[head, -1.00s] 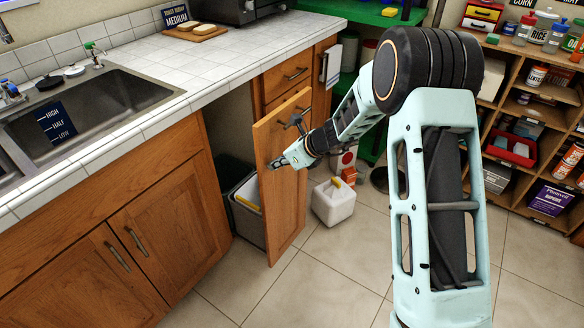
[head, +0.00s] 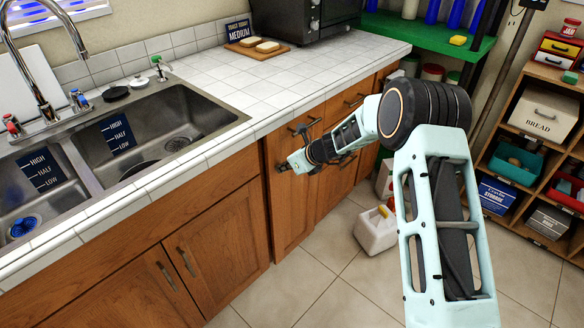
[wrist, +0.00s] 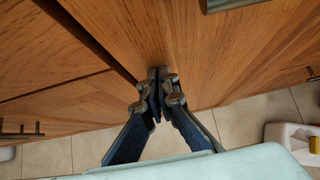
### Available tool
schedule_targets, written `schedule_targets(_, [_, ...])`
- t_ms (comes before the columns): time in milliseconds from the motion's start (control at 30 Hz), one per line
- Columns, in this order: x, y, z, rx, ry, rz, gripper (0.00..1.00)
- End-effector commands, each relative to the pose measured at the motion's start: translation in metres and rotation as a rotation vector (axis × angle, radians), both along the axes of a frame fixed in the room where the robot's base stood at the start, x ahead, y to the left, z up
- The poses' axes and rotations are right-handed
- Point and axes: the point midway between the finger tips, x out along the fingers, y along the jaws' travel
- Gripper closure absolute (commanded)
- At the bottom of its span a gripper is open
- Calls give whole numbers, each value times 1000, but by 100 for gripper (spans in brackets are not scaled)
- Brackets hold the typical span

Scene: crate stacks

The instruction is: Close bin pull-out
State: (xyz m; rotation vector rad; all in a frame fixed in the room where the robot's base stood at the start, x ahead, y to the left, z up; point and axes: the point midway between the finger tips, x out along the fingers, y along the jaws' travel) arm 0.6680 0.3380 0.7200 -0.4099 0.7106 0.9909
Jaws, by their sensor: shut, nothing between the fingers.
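The bin pull-out's wooden front (head: 290,205) stands nearly in line with the neighbouring cabinet fronts in the head view. The bins behind it are hidden. In the wrist view the front (wrist: 205,50) fills the upper middle, with a dark gap along its left edge; I cannot tell whether it is fully flush. Its metal handle (wrist: 235,3) shows at the top edge there. My gripper (head: 283,168) is shut and empty, its tips at the front's face below the handle. The closed fingers (wrist: 158,75) appear against the wood in the wrist view; contact is hard to tell.
A white jug (head: 376,231) stands on the floor right of the pull-out. The sink cabinet (head: 205,235) is to the left, with the tiled counter (head: 290,90) above. Shelves (head: 530,150) stand at the far right. The tiled floor in front is mostly clear.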

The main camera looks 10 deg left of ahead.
Motion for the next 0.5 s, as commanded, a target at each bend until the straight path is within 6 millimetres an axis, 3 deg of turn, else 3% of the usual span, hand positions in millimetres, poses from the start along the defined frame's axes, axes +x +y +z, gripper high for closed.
schedule_targets(200, [2,14,0,-1,0,1,100])
schedule_targets(500, [4,18,1,2,-2,-1,100])
